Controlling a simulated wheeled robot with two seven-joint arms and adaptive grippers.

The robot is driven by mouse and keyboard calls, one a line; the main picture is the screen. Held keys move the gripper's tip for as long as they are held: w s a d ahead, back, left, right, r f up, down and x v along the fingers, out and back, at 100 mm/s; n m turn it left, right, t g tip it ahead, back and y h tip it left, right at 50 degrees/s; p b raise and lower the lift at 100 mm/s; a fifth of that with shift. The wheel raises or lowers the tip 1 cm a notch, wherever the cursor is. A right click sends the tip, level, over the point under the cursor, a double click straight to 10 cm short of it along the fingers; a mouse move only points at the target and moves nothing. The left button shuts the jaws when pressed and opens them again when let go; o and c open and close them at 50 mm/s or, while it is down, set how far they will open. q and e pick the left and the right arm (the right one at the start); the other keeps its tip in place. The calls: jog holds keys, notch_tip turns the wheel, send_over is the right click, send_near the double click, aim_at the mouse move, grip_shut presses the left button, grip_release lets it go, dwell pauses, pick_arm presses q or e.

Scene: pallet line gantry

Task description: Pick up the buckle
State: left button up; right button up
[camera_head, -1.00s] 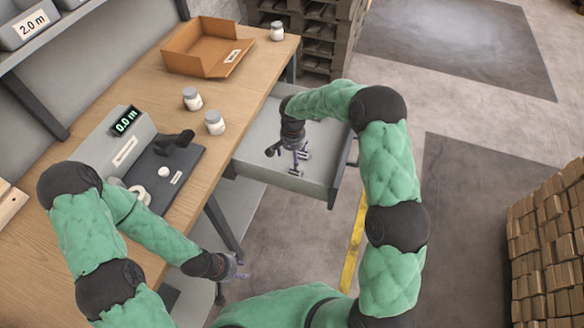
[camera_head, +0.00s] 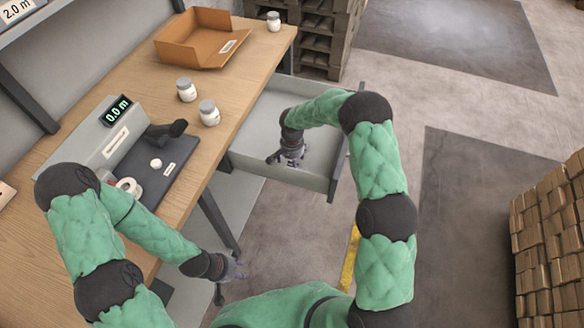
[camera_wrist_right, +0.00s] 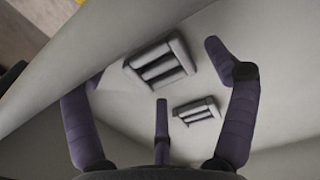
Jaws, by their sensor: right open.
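Two grey slotted buckles lie on the floor of the open drawer (camera_head: 262,112). In the right wrist view, the larger-looking buckle (camera_wrist_right: 160,63) sits between the spread fingers, and the other buckle (camera_wrist_right: 198,112) is lower right, near the middle and right fingers. My right gripper (camera_head: 288,158) reaches down into the drawer, open and empty; its fingers also show in the right wrist view (camera_wrist_right: 148,78). In the head view the gripper covers most of the buckles. My left gripper (camera_head: 238,268) hangs beside the table's front edge, its fingers apart and empty.
The wooden table (camera_head: 120,68) carries an open cardboard box (camera_head: 190,45), white jars (camera_head: 187,90), and a measuring device (camera_head: 88,145) with a tape roll. The drawer walls surround my right gripper. Stacked pallets (camera_head: 315,35) stand behind; brown stacks (camera_head: 550,225) stand at right.

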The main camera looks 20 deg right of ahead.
jog(key=c, duration=1.4)
jog(key=shift+r, duration=0.1)
jog(key=shift+c, duration=0.2)
